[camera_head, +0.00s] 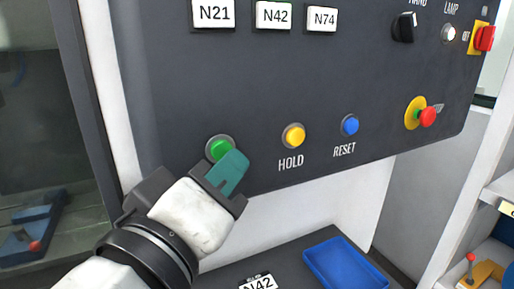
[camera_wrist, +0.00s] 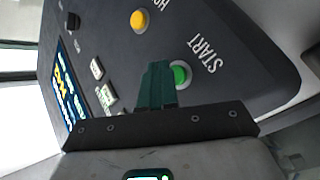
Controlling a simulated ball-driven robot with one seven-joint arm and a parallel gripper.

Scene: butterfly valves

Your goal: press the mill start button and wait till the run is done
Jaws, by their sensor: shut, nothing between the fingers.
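The green START button (camera_head: 219,148) sits at the lower left of the dark control panel (camera_head: 345,85). In the wrist view the green button (camera_wrist: 181,75) shows with the START label (camera_wrist: 207,55) beside it. My gripper (camera_head: 236,166) is shut and empty, its teal fingers just in front of the button and overlapping its lower right edge in the head view. In the wrist view the fingertips (camera_wrist: 158,68) are beside the button. I cannot tell whether they touch it. The START label is hidden behind my gripper in the head view.
A yellow HOLD button (camera_head: 294,136), a blue RESET button (camera_head: 350,125) and a red emergency stop (camera_head: 427,117) line the panel to the right. A black knob (camera_head: 405,27) and a red switch (camera_head: 484,38) are above. A blue tray (camera_head: 343,266) lies below. A window is at left.

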